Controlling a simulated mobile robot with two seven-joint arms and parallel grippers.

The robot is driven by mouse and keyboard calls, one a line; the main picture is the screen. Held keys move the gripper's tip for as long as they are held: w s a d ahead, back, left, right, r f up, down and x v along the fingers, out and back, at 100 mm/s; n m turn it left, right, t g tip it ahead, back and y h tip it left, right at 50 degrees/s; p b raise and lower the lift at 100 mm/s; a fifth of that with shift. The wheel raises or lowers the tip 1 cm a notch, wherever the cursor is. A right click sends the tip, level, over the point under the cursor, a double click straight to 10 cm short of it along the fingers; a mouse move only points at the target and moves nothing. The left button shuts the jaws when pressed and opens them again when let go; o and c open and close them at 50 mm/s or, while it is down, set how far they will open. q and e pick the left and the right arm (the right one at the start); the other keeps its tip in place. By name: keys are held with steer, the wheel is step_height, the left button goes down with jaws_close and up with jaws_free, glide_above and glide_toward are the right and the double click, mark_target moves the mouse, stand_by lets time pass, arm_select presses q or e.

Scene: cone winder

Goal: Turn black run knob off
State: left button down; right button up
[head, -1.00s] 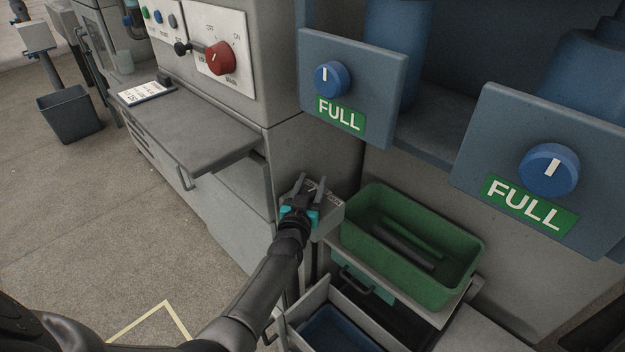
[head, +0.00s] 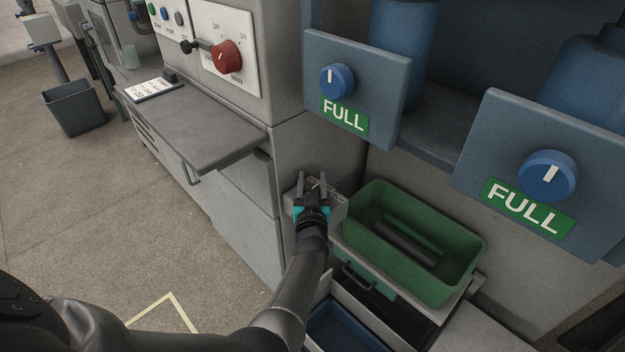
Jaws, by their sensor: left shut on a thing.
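A small grey control box (head: 332,209) with dark lettering sits low on the machine, left of a green bin. My left gripper (head: 312,184), with teal parts at its base, is over this box. Its two fingers are shut on a small black knob (head: 314,187) on the box face. The fingers and wrist hide most of the knob and part of the lettering, so I cannot read its setting. My right gripper is not in view.
The green bin (head: 358,222) holds dark bars close to the gripper's right. Above are two blue knobs (head: 337,81) (head: 548,176) with FULL labels. A red main knob (head: 227,56) and black lever are upper left. A grey shelf (head: 195,135) juts out at left.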

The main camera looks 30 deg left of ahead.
arm_select(q)
steer(key=shift+c, duration=1.5)
jaws_free()
